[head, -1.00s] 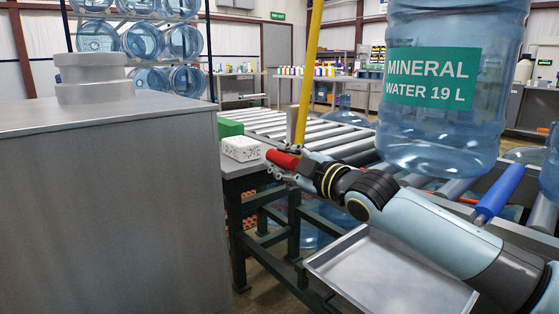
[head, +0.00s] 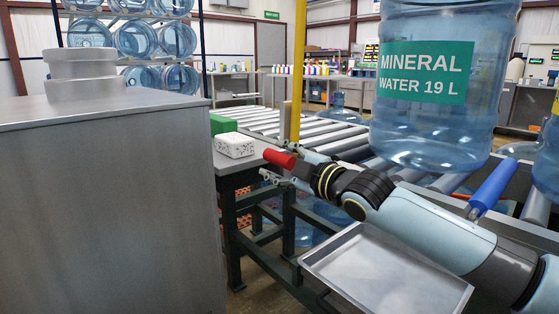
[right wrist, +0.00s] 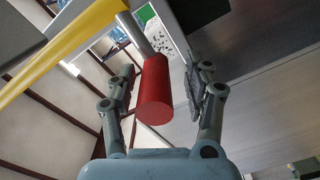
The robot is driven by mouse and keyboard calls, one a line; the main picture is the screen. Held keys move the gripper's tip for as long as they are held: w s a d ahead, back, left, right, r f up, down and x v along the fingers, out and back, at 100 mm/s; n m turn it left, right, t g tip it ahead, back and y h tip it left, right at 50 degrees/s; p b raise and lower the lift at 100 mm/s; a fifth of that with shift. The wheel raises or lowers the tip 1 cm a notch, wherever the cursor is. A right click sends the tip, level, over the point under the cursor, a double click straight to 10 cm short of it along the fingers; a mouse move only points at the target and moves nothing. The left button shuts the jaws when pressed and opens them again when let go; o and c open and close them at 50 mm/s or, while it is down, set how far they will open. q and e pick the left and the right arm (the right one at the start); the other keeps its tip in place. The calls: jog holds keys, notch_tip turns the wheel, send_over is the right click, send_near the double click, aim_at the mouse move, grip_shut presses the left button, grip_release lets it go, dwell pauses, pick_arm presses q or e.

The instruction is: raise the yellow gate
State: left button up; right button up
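The yellow gate (head: 298,70) shows in the head view as a tall, nearly upright bar at the near end of the roller conveyor. Its top is out of view. A red handle (head: 279,157) sticks out by the bar's lower end. My right gripper (head: 277,172) is at the handle. In the right wrist view, the red handle (right wrist: 154,92) lies between the two spread fingers of my right gripper (right wrist: 160,84), with gaps visible on both sides. The yellow bar (right wrist: 60,55) crosses the upper left there. My left gripper is not in view.
A white speckled block (head: 235,145) and a green block (head: 222,124) lie on a ledge left of the handle. A large mineral water jug (head: 425,120) stands on the conveyor (head: 330,135) at right. A metal tray (head: 385,275) sits below my right arm. A grey cabinet (head: 110,210) fills the left.

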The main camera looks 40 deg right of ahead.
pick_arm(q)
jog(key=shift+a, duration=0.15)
pick_arm(e)
jog(key=shift+r, duration=0.15)
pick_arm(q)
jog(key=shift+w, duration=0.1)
